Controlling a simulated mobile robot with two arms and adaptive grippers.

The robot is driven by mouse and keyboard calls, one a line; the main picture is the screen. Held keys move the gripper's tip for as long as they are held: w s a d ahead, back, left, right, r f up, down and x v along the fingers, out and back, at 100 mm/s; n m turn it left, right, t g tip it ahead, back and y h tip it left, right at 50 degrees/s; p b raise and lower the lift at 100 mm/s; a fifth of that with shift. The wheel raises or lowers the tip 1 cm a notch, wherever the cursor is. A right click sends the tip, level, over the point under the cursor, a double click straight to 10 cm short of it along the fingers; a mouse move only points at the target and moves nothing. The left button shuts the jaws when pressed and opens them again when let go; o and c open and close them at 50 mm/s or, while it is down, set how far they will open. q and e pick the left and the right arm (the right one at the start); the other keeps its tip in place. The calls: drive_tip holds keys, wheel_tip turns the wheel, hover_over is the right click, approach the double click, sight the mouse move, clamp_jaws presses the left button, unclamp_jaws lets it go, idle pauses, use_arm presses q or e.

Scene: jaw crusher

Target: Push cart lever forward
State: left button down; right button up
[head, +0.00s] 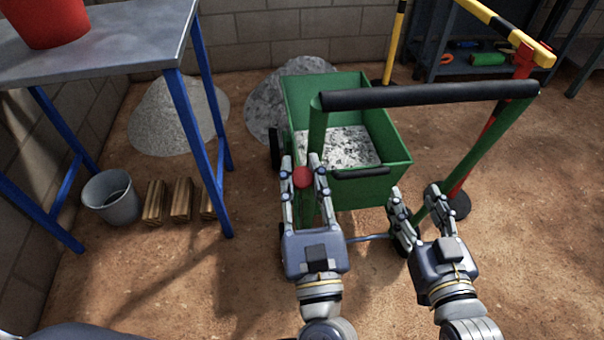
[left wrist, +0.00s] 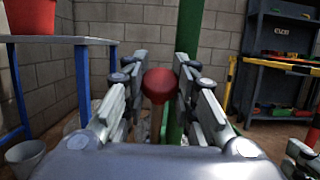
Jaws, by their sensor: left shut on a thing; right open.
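The green cart (head: 392,150) stands ahead of me with grey rubble in its tub. Its handle has a black grip bar (head: 430,95) across the top and green side posts. The lever's red knob (head: 303,177) is beside the left post. My left gripper (head: 306,170) is shut on the red knob, and the left wrist view shows the knob (left wrist: 159,86) between its fingers. The lever's lower part is mostly hidden by the gripper. My right gripper (head: 424,205) is open around or beside the lower right post; I cannot tell whether it touches.
A blue-legged metal table (head: 120,45) stands at the left with a red bucket (head: 45,20) on it. A grey bucket (head: 112,197) and wood blocks (head: 180,200) are below. Gravel piles (head: 175,118) lie behind. A yellow-black barrier (head: 505,30) and a dark shelf (head: 470,65) are at the right.

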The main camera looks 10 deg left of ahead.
use_arm(q)
drive_tip(key=c, duration=1.2)
unclamp_jaws()
drive_tip(key=shift+r, duration=0.15)
drive_tip(key=shift+s+d+f, duration=0.2)
drive_tip(key=shift+s+f, duration=0.1)
drive_tip(key=shift+s, duration=0.2)
drive_tip(key=v, duration=1.1)
